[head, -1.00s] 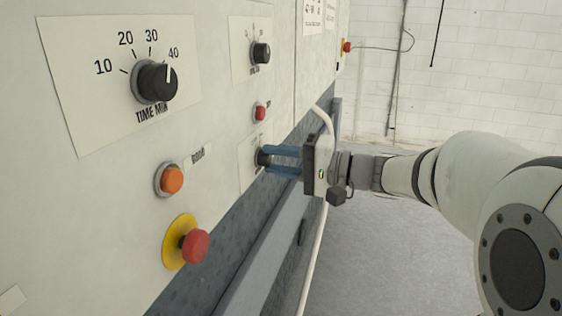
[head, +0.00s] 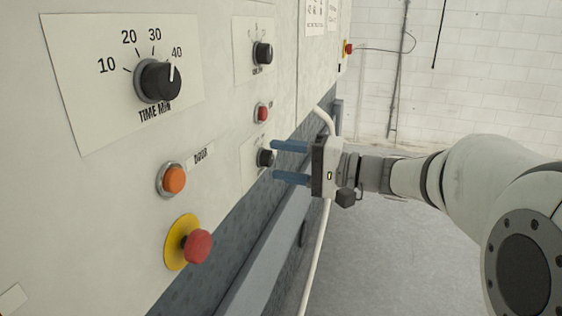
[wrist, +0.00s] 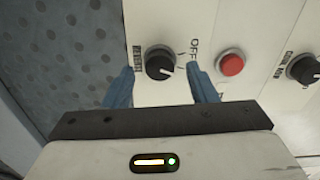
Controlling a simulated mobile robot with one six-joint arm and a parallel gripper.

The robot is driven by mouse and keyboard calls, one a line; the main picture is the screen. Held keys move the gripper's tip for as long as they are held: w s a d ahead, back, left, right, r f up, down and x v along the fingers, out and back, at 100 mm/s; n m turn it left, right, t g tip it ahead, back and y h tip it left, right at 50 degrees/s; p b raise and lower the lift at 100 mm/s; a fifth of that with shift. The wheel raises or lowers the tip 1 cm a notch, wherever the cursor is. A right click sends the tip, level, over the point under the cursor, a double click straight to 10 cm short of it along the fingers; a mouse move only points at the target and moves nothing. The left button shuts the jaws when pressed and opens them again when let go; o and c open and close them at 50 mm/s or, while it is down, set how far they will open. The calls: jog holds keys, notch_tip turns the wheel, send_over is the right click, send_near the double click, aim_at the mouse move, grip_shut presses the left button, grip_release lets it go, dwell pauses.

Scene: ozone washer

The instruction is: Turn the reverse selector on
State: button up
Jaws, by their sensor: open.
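The reverse selector is a small black knob (head: 265,158) on a pale plate, low on the machine's front panel. In the wrist view the knob (wrist: 159,62) shows a light pointer mark towards the lower right. The plate there has tick marks and the word OFF to the knob's right; the small label at its left is too blurred to read. My gripper (head: 274,161) is open, its two blue fingers apart and pointing at the panel. The fingertips stand just off the knob, one on each side of it in the wrist view, and nothing is held.
A red button (head: 262,112) sits close by the knob, with another black knob (head: 262,53) beyond it. The time dial (head: 158,81), an orange button (head: 174,179) and a red emergency stop (head: 197,246) are nearer. A white hose (head: 319,245) hangs behind my gripper.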

jog(key=b+v, duration=0.1)
jog(key=v, duration=0.5)
jog(key=shift+s+d, duration=0.15)
jog(key=shift+d, duration=0.1)
